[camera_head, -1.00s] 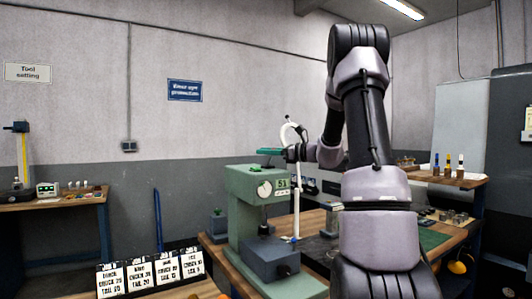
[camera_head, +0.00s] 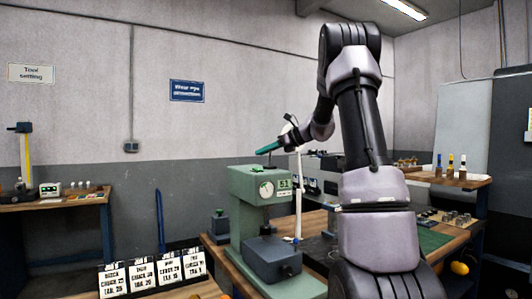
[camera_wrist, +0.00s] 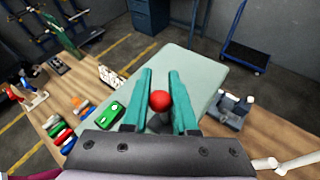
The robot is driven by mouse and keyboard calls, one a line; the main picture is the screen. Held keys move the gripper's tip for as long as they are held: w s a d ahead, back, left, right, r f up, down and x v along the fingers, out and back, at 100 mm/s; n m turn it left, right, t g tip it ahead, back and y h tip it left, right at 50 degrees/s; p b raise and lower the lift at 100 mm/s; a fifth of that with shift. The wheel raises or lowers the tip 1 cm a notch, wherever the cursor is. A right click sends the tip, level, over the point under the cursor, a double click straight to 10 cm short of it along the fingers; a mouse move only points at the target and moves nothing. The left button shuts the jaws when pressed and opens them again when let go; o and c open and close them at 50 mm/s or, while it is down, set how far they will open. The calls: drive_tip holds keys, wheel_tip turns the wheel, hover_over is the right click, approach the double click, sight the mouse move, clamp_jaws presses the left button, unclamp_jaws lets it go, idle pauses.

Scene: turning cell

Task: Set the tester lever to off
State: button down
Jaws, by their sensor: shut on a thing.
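The green tester (camera_head: 246,215) stands on the wooden bench, with a round dial and a display on its front. In the wrist view its pale green top (camera_wrist: 200,72) lies below the fingers. A red ball knob (camera_wrist: 159,100), which looks like the lever's end, sits between the teal fingers of my gripper (camera_wrist: 160,88). The gripper is shut on it. Little of the lever below the knob shows. In the head view my gripper (camera_head: 267,149) is just above the tester's top, tilted with its tips down to the left. The knob cannot be made out there.
A thin white upright rod (camera_head: 298,195) stands beside the tester's right side. A small grey device (camera_wrist: 233,108) is right of the tester's top in the wrist view. Coloured pieces (camera_wrist: 62,134) lie on the bench at left. Label cards (camera_head: 155,272) stand in front.

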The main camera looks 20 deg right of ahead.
drive_tip(key=w+g+h, duration=0.1)
drive_tip(key=w+f+m+g, duration=0.1)
drive_tip(key=g, duration=0.1)
drive_tip(key=shift+w+a+m+g+h, duration=0.2)
drive_tip(key=shift+m+g+h, duration=0.1)
drive_tip(key=shift+h, duration=0.1)
drive_tip(key=shift+w+a+f+m+g+h, duration=0.1)
drive_tip(key=shift+w+f+m+g+h, duration=0.2)
drive_tip(key=shift+g, duration=0.45)
drive_tip(key=shift+w+f+m+g+h, duration=0.25)
drive_tip(key=shift+f+m+g, duration=0.15)
drive_tip(key=shift+g, duration=0.35)
drive_tip(key=c, duration=0.7)
unclamp_jaws()
drive_tip(key=v, duration=1)
drive_tip(key=shift+d+r, duration=0.25)
drive_tip(key=shift+d, duration=0.05)
